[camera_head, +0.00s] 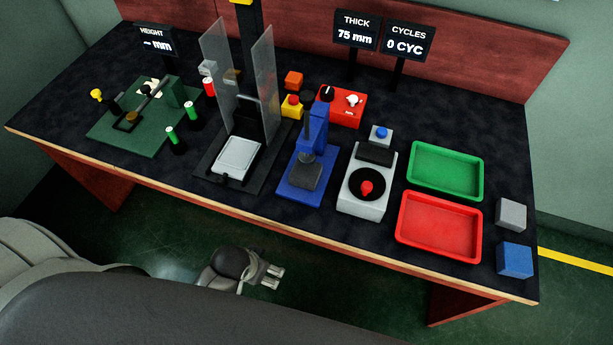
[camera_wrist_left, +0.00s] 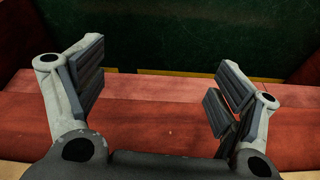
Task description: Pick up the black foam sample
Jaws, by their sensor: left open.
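A dark grey-black block (camera_head: 306,176) sits on the base of the blue press, under its ram, and may be the black foam sample. A second black block-like piece (camera_head: 376,153) is on the white unit to its right; I cannot tell if it is loose. My left gripper (camera_head: 272,277) is in front of the table, over the floor and apart from both. In the left wrist view its fingers (camera_wrist_left: 160,85) are spread and empty, with only red panel and floor between them. My right gripper is in neither view.
Grey (camera_head: 511,213) and blue (camera_head: 515,260) cubes stand at the right end, beside the green (camera_head: 472,190) and red (camera_head: 440,260) trays. A press frame with clear shields (camera_head: 214,70) stands left of the blue press (camera_head: 318,130). The table's front edge (camera_head: 250,220) lies above the gripper.

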